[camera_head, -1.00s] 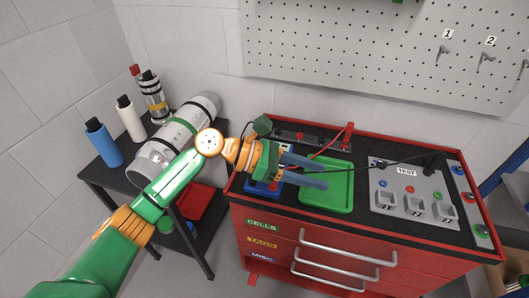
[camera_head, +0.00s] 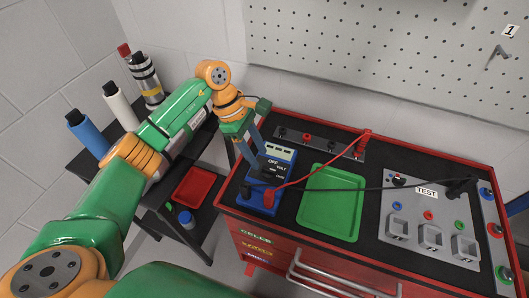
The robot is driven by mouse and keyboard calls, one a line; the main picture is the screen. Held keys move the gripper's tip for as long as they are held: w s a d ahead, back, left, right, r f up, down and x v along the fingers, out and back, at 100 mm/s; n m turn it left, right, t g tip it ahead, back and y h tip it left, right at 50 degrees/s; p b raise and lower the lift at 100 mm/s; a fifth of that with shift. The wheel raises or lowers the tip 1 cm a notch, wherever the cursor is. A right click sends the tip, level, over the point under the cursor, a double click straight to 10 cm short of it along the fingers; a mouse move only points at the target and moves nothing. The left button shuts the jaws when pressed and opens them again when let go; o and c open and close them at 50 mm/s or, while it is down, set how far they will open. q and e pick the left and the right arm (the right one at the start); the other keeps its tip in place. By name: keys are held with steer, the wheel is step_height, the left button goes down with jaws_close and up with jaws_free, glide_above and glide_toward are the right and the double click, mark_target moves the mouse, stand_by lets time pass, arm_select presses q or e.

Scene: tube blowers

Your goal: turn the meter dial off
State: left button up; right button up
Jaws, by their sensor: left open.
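The blue meter (camera_head: 262,206) lies at the left end of the red cabinet's black top. Its pale display, OFF and VOLT labels show on its dark face. The dial is partly covered and hard to make out, so its setting cannot be read. My left gripper (camera_head: 258,162) points down at the upper left of the meter's face. Its blue-grey fingers are open and hold nothing. I cannot tell whether they touch the meter. My right gripper is not in view.
Red and black leads run from the meter across the top. A green tray (camera_head: 331,234) lies right of the meter. A grey TEST panel (camera_head: 432,203) stands farther right, and a strip of terminals (camera_head: 334,145) lies behind. A pegboard (camera_head: 380,60) hangs on the wall.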

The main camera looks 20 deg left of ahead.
mark_target(264, 167)
arm_select(q)
steer(key=x, duration=0.3)
steer(key=shift+s+d+f+p, duration=0.15)
steer(key=shift+s+d+p, duration=0.1)
steer(key=shift+p, duration=0.15)
steer(key=shift+w+f, duration=0.25)
steer(key=shift+w, duration=0.05)
steer(key=shift+s+r, duration=0.1)
steer(key=shift+s, duration=0.1)
jaws_close()
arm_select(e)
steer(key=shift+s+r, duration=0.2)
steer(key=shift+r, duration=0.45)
